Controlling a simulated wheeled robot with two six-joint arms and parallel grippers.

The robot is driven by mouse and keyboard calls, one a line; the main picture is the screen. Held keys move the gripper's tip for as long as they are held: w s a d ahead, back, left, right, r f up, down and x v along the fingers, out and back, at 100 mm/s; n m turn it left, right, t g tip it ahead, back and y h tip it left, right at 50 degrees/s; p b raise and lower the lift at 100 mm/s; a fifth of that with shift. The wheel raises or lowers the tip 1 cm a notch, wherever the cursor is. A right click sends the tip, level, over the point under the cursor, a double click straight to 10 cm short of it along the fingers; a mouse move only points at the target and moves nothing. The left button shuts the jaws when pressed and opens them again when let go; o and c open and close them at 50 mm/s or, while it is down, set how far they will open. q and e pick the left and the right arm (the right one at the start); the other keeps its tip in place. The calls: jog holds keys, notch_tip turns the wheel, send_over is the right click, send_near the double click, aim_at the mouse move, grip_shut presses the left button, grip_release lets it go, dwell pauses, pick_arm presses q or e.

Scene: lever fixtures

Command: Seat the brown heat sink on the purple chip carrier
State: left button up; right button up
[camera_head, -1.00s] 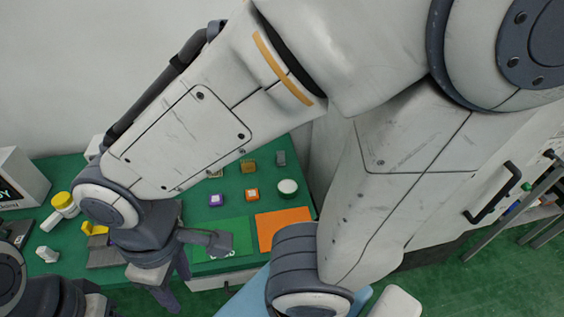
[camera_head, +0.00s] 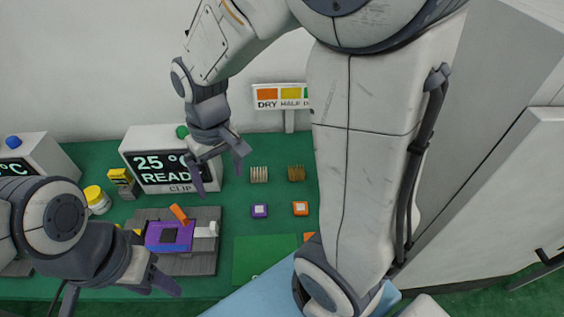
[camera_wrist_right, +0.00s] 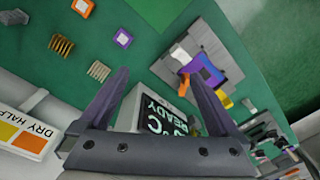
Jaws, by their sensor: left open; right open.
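The brown heat sink (camera_head: 296,173), a finned block, stands on the green table right of a pale tan finned block. It also shows at the upper left of the right wrist view (camera_wrist_right: 62,45). The purple chip carrier (camera_head: 160,243) sits on a dark grey base, with a dark square in its middle, a raised orange lever and a white part at its right. It shows in the right wrist view (camera_wrist_right: 208,66). My right gripper (camera_head: 222,173) is open and empty, above the table left of the heat sinks. My left gripper (camera_head: 166,281) is open, low in front of the carrier.
A pale tan finned block (camera_head: 259,174), a small purple square (camera_head: 260,211) and an orange square (camera_head: 300,208) lie nearby. A display reading "25 °C READY" (camera_head: 155,165) stands behind the carrier. A DRY/HALF sign (camera_head: 280,97) stands behind the heat sinks. Yellow-topped jar (camera_head: 98,200) stands left.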

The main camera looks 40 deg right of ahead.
jog(key=w+d+f+m+b, duration=0.1)
jog(key=w+d+f+m, duration=0.15)
jog(key=d, duration=0.35)
jog(key=w+d+f+m+b, duration=0.1)
jog(key=w+d+f+m, duration=0.1)
jog(key=w+d+f, duration=0.3)
jog(key=m+b, duration=0.1)
jog(key=m, duration=0.2)
send_over(297, 172)
notch_tip(297, 172, down, 4)
jog(key=f, duration=0.4)
jog(key=shift+s+a+h, duration=0.1)
jog(key=shift+a+h, duration=0.15)
jog(key=shift+h, duration=0.05)
jog(key=shift+d+f+p, duration=0.15)
jog(key=shift+f+p, duration=0.25)
jog(key=shift+f, duration=2.4)
jog(key=c, duration=1.5)
pick_arm(q)
notch_tip(297, 172, down, 3)
jog(key=shift+f, duration=0.1)
pick_arm(e)
jog(key=shift+o, duration=0.2)
jog(key=shift+r, duration=0.15)
